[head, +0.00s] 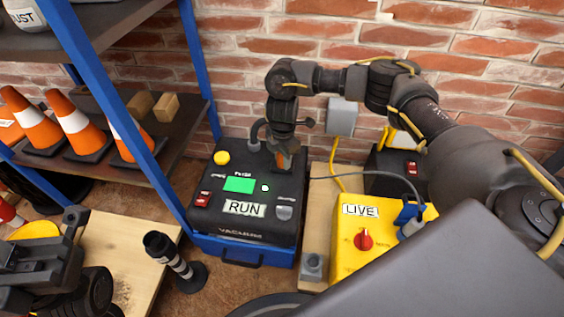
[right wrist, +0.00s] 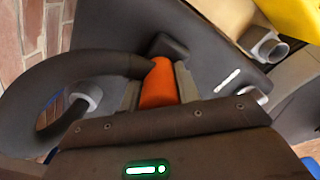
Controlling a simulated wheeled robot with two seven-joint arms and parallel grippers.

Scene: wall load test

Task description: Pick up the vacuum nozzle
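The vacuum (head: 262,190) is a black-topped box with a blue base on the floor, with a green screen and a RUN label. The vacuum nozzle (right wrist: 159,84) is an orange piece on a black hose, between the fingers of my right gripper (right wrist: 158,88). Both fingers appear to press against its sides. In the head view the orange nozzle (head: 282,160) shows just below my right gripper (head: 287,155), at the vacuum's back right; whether it touches the vacuum's top is unclear. My left gripper (head: 60,250) is at the lower left, away from the vacuum; its finger gap is unclear.
A yellow LIVE box (head: 345,262) with a red knob stands right of the vacuum. A blue-post shelf (head: 168,150) with orange cones is at left. A brick wall (head: 240,60) closes the back.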

